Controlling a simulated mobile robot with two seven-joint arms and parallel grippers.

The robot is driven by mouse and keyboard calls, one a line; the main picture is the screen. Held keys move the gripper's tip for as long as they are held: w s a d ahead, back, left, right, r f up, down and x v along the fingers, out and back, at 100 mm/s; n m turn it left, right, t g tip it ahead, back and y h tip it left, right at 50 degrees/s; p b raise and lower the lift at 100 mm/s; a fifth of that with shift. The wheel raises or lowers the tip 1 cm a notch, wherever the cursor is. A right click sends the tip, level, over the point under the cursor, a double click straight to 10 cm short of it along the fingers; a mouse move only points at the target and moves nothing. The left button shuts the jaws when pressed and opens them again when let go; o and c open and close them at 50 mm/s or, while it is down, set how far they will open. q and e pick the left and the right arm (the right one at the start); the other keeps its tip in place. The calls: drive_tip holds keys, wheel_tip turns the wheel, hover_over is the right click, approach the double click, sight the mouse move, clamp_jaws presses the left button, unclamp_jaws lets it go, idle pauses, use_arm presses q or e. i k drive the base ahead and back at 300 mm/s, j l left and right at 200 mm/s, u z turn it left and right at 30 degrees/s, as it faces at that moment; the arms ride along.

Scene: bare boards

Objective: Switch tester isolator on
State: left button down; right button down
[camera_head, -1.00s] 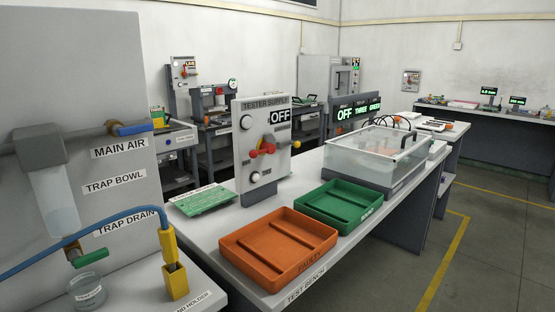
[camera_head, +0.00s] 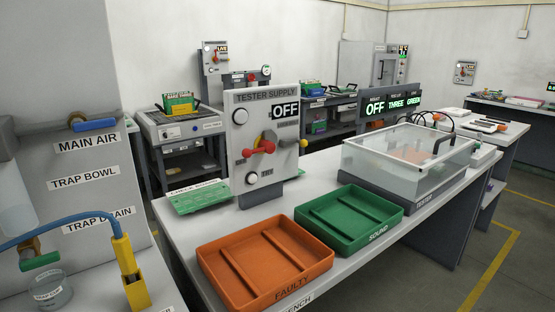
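The tester isolator is a grey upright panel labelled TESTER SUPPLY (camera_head: 239,118) on the test bench. Its red rotary handle (camera_head: 263,147) sits at the panel's middle, with a yellow part beside it. A black display (camera_head: 285,110) at the top right reads OFF. White round knobs or lamps show on the left of the panel and a dark one on the right. Neither of my grippers is in view.
An orange FAULTY tray (camera_head: 225,249) and a green SOUND tray (camera_head: 340,239) lie in front of the panel. A clear-lidded tester box (camera_head: 400,165) stands behind them to the right. A green board (camera_head: 199,197) lies left of the panel. Floor at right is clear.

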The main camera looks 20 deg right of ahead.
sight(267, 145)
drive_tip(key=i+l, duration=0.1)
drive_tip(key=l, duration=0.55)
drive_tip(key=i+l, duration=0.1)
drive_tip(key=l, duration=0.6)
drive_tip(key=i+l, duration=0.15)
drive_tip(key=l, duration=0.5)
drive_tip(key=i+l, duration=0.1)
drive_tip(key=l, duration=0.6)
drive_tip(key=u, duration=0.05)
